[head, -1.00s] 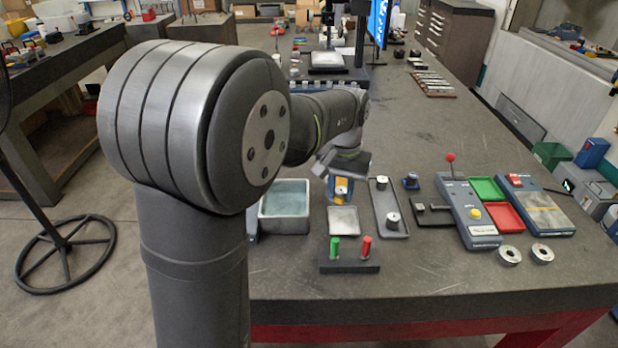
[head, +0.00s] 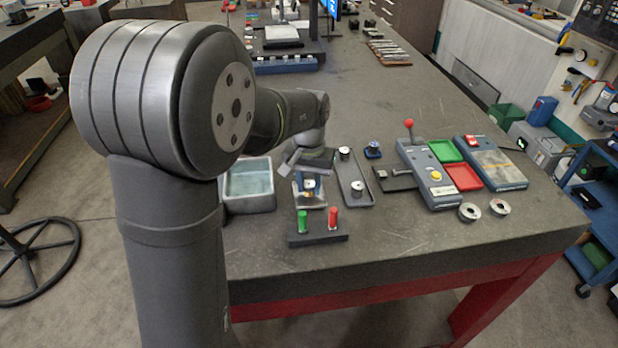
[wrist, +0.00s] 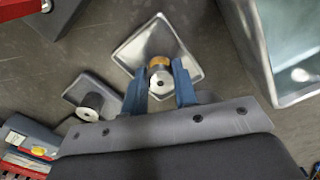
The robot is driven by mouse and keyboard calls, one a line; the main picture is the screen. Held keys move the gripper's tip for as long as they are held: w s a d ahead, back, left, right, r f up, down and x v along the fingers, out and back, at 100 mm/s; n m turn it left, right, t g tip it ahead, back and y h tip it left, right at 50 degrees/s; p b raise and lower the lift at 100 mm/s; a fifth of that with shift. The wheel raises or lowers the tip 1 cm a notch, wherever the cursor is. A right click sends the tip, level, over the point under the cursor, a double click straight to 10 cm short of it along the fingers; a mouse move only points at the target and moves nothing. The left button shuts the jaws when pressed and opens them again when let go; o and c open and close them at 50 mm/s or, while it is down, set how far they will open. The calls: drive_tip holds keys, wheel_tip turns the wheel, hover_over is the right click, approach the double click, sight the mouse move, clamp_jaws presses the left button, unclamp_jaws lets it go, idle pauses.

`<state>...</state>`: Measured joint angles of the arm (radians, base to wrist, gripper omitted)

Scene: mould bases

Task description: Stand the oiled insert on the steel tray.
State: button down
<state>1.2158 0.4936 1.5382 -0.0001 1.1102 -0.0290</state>
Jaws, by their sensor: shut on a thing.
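My gripper (wrist: 160,84) has blue fingers and is shut on a silver, round insert (wrist: 161,83) with a brass-coloured part and a hole in its end. The steel tray (wrist: 143,42) is a shallow square dish beneath the insert in the wrist view. In the head view my gripper (head: 309,186) is low over the steel tray (head: 318,203), partly covering it.
A long grey tray (head: 352,170) with two metal inserts stands close on the right. A liquid-filled bath (head: 248,204) stands on the left. A block with green and red pegs (head: 318,238) is in front. A control box (head: 427,178) and two metal rings are further right.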

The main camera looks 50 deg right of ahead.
drive_tip(key=shift+f, duration=0.15)
drive_tip(key=c, duration=1.1)
unclamp_jaws()
drive_tip(key=shift+o, duration=0.2)
wheel_tip(320, 180, up, 18)
drive_tip(key=shift+f, duration=0.25)
wheel_tip(320, 180, down, 17)
drive_tip(key=shift+f, duration=0.2)
drive_tip(key=shift+r, duration=0.35)
